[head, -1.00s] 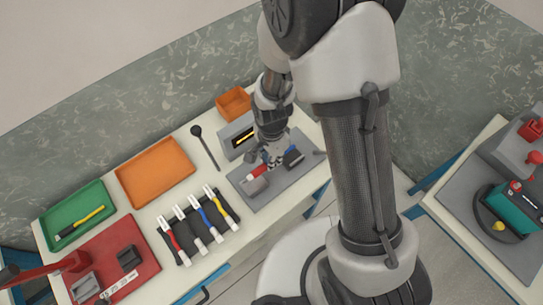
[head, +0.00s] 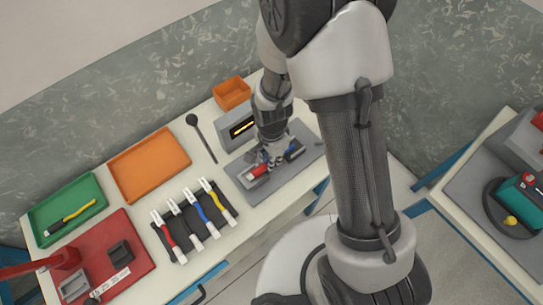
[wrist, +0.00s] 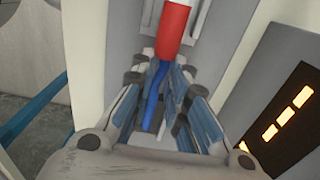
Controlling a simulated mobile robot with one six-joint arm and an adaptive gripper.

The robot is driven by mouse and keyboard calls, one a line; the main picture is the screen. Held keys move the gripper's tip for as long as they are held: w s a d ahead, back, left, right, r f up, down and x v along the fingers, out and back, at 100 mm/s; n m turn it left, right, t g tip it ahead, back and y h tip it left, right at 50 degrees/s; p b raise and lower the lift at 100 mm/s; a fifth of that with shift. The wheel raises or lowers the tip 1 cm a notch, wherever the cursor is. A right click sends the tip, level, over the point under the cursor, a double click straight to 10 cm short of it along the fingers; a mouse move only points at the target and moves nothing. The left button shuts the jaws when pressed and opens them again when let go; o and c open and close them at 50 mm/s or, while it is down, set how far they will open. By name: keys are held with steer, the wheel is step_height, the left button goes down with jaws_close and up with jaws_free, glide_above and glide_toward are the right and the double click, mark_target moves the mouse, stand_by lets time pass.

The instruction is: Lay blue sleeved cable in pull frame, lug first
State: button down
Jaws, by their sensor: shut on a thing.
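My gripper (head: 274,160) is shut on a blue cable and sits low over the grey pull frame (head: 245,193). In the wrist view its fingers (wrist: 162,80) close around the blue cable (wrist: 154,97). In the head view the red sleeve (head: 260,170) shows left of the fingers, at the frame's left block. A dark part with some blue (head: 294,153) shows right of the fingers. I cannot make out the lug, nor whether the cable touches the frame's bottom.
A grey box with a lit display (head: 240,128) stands close behind the frame. A black rack (head: 178,222) with several coloured cables is to the left. Orange tray (head: 150,163), green tray (head: 68,208) and red fixture mat (head: 118,250) lie farther left.

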steer(key=c, duration=1.5)
jaws_free()
steer(key=shift+r, duration=0.1)
step_height(320, 180, up, 12)
steer(key=shift+f, duration=0.1)
steer(key=s+d+r+n+t, duration=0.1)
steer(key=s+d+r+n, duration=0.2)
steer(key=r, duration=0.3)
steer(key=s+d+r+n+t, duration=0.2)
steer(key=s+d+r+n, duration=0.2)
steer(key=s+r, duration=0.2)
steer(key=s+d+r+n+t, duration=0.1)
steer(key=s+d+r+n, duration=0.3)
steer(key=r, duration=0.3)
steer(key=shift+s+r+t, duration=0.25)
steer(key=shift+r+t, duration=0.05)
